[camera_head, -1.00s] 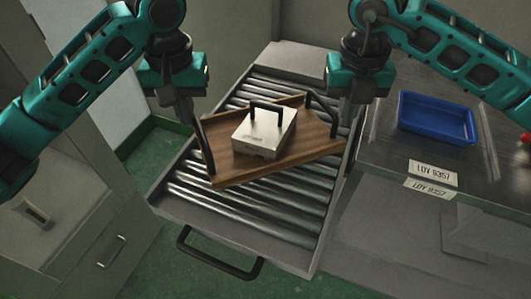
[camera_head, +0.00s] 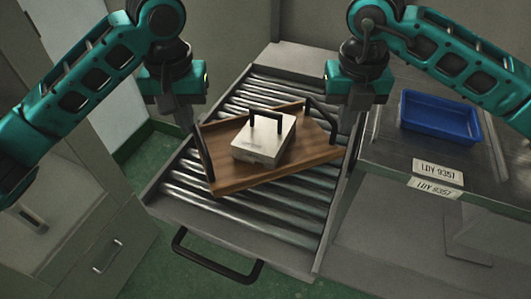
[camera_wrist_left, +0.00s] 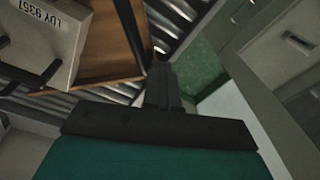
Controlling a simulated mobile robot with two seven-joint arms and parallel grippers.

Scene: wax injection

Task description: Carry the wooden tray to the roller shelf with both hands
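The wooden tray (camera_head: 235,180) is at the roller shelf (camera_head: 170,205), turned askew over the rollers. Whether it rests on them or hangs just above is hard to tell. It carries a pale box (camera_head: 262,150) with a black handle. My left gripper (camera_head: 187,122) is at the far end of the tray's left black handle (camera_head: 204,158) and looks shut on it. The left wrist view shows its fingers (camera_wrist_left: 163,85) against that handle (camera_wrist_left: 130,35). My right gripper (camera_head: 342,118) is at the near end of the right handle (camera_head: 320,112) and looks shut on it; its fingertips are partly hidden.
A blue bin (camera_head: 440,118) stands on the metal table (camera_head: 385,160) at right, beside two labels. A grey cabinet (camera_head: 95,240) is at left. The shelf has a black front handle (camera_head: 215,268). Green floor (camera_head: 145,140) shows between cabinet and shelf.

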